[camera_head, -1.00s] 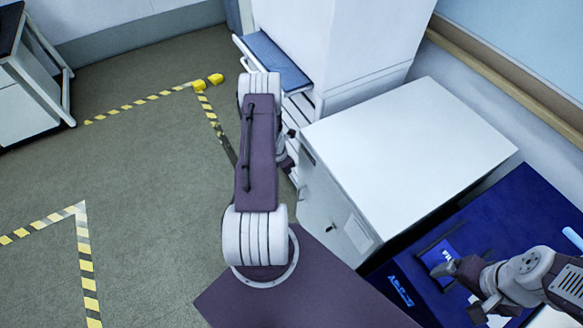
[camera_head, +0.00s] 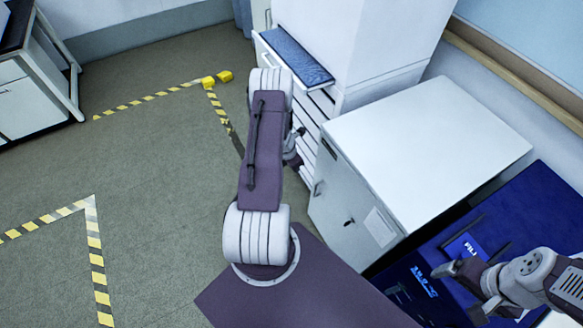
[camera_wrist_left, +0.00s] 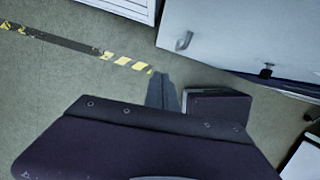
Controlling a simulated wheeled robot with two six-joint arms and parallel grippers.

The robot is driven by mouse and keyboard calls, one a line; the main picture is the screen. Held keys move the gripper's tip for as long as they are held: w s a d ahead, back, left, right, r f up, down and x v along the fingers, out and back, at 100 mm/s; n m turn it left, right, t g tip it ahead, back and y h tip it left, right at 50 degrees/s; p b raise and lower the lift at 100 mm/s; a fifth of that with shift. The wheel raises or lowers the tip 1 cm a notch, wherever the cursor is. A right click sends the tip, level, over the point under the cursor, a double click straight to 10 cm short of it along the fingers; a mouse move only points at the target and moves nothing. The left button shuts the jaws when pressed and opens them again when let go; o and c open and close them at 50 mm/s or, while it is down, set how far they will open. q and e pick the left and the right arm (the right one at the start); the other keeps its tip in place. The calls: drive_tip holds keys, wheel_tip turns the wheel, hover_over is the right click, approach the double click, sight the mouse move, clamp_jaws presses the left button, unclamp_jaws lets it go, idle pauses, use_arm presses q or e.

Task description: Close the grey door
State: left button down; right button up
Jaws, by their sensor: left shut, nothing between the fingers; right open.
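The grey door (camera_head: 345,205) is the pale front of a low white-topped cabinet, with a handle, a key in its lock and a paper label. In the left wrist view the door (camera_wrist_left: 235,30) fills the upper right, with its handle and key showing. I cannot tell how far it stands ajar. My left gripper (camera_wrist_left: 162,92) has its fingers together, empty, over the floor and apart from the door, below its handle in that view. In the head view my left arm mostly hides it.
A drawer stack (camera_head: 320,100) with a blue-topped pulled-out tray (camera_head: 295,57) stands beyond the cabinet (camera_head: 430,150). A blue surface (camera_head: 520,210) lies to its right. Open floor (camera_head: 160,220) with yellow-black tape is on the left.

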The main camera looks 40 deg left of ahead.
use_arm(q)
drive_tip(key=w+d+r+n+y+p, duration=0.1)
drive_tip(key=w+d+r+n+y, duration=0.15)
drive_tip(key=r+n, duration=0.65)
drive_tip(key=w+d+r+n+y+p, duration=0.1)
drive_tip(key=d+r+n, duration=0.2)
drive_tip(key=r+n, duration=0.7)
drive_tip(key=s+d+r+n+g+h, duration=0.1)
drive_tip(key=s+d+r+n, duration=0.3)
drive_tip(key=s+d+n, duration=0.3)
drive_tip(key=s+d+r+n+h, duration=0.2)
drive_tip(key=s+d+r+n, duration=0.2)
drive_tip(key=d+n, duration=0.7)
drive_tip(key=s+n, duration=0.2)
drive_tip(key=shift+s+r+g, duration=0.35)
drive_tip(key=shift+g, duration=0.05)
use_arm(e)
drive_tip(key=shift+w+d+r, duration=0.15)
drive_tip(key=shift+w+r, duration=0.25)
drive_tip(key=shift+r, duration=0.2)
drive_tip(key=shift+w+d+r, duration=0.15)
drive_tip(key=shift+w+r, duration=0.2)
drive_tip(key=shift+r, duration=0.25)
